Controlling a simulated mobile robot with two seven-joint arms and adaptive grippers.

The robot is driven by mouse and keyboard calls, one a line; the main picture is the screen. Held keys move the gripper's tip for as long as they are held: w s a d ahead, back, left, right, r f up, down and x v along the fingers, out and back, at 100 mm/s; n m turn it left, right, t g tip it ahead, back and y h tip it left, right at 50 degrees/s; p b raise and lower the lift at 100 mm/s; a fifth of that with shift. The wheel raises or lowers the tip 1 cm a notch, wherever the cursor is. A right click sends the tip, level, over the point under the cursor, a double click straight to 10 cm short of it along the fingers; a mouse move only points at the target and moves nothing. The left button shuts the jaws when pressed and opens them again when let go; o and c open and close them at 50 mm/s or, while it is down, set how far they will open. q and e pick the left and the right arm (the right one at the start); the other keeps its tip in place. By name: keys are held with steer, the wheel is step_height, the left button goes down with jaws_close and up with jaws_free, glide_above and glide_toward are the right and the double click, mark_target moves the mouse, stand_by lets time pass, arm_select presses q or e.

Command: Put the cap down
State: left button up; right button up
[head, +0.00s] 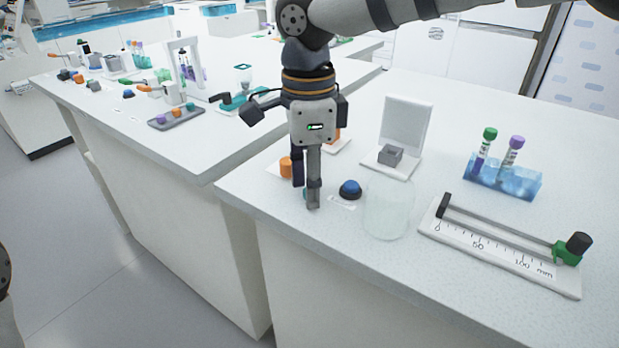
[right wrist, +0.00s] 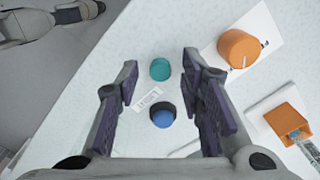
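A small round teal cap (right wrist: 160,69) lies on the white bench in the right wrist view, between my right fingers and apart from both. In the head view only a sliver of the cap (head: 305,194) shows behind the fingers. My right gripper (head: 306,192) points down at the bench, fingertips low beside the cap. In the right wrist view the gripper (right wrist: 160,82) is open, with a clear gap on each side of the cap. My left gripper cannot be made out in either view.
A blue button (head: 350,189) is close beside the fingers, with a glass beaker (head: 388,212) to its right. An orange knob (right wrist: 238,49) stands nearby. A blue tube rack (head: 502,182) and a slide gauge (head: 500,248) are farther right. The bench front edge is near.

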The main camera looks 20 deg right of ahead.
step_height(320, 180, up, 12)
steer(key=shift+r, duration=0.2)
